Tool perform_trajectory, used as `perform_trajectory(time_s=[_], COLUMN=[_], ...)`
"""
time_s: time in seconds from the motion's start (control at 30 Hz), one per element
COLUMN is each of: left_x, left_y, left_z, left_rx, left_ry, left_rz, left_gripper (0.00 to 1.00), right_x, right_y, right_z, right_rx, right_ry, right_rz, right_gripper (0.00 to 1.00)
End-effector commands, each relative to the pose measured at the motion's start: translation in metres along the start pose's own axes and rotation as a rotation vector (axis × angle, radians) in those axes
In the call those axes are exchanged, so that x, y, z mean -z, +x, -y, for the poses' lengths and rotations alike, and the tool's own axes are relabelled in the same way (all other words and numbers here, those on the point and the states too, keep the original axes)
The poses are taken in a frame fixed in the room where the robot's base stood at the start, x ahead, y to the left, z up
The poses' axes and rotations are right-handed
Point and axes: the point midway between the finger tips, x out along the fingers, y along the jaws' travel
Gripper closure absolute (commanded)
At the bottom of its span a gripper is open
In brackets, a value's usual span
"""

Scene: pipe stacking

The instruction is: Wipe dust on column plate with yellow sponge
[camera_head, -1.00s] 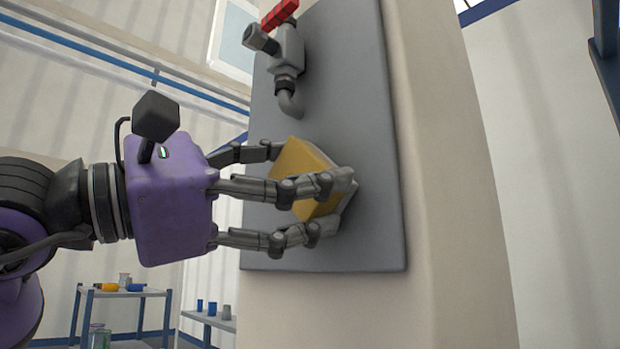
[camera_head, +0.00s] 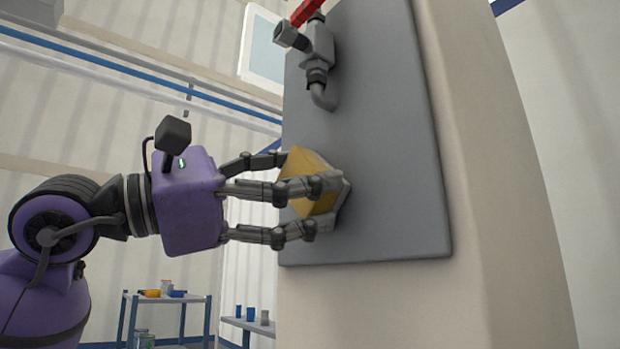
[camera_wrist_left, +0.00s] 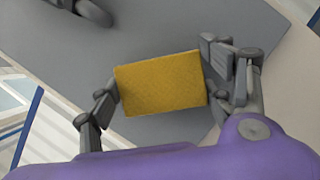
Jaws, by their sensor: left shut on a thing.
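The yellow sponge (camera_head: 309,172) is held between the fingers of my left gripper (camera_head: 318,200), in front of the grey column plate (camera_head: 390,200). Its pale far side faces the plate and seems to touch it or lie very near; I cannot tell which. In the left wrist view the sponge (camera_wrist_left: 160,83) fills the space between the fingers, tilted slightly, with the plate (camera_wrist_left: 185,35) behind it. No dust can be made out on the plate. My right gripper is not in view.
A tap (camera_head: 318,55) with a red handle (camera_head: 305,12) sticks out from the plate above the sponge. The beige column (camera_head: 500,200) carries the plate.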

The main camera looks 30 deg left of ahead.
Motion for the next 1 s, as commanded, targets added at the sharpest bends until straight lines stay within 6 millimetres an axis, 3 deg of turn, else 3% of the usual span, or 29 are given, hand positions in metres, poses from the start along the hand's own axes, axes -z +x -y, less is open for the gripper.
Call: perform_trajectory(time_s=[0.7, 1.0], left_x=[0.031, 0.034], left_y=[-0.011, -0.011], left_z=[-0.032, -0.035], left_rx=[0.0, 0.0], left_ry=[-0.001, 0.0], left_rz=[0.0, -0.001], left_gripper=[0.47, 0.47], right_x=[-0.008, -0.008], right_y=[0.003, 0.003], right_z=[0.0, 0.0], right_rx=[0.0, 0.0], right_ry=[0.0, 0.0], right_rz=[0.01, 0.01], right_gripper=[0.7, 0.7])
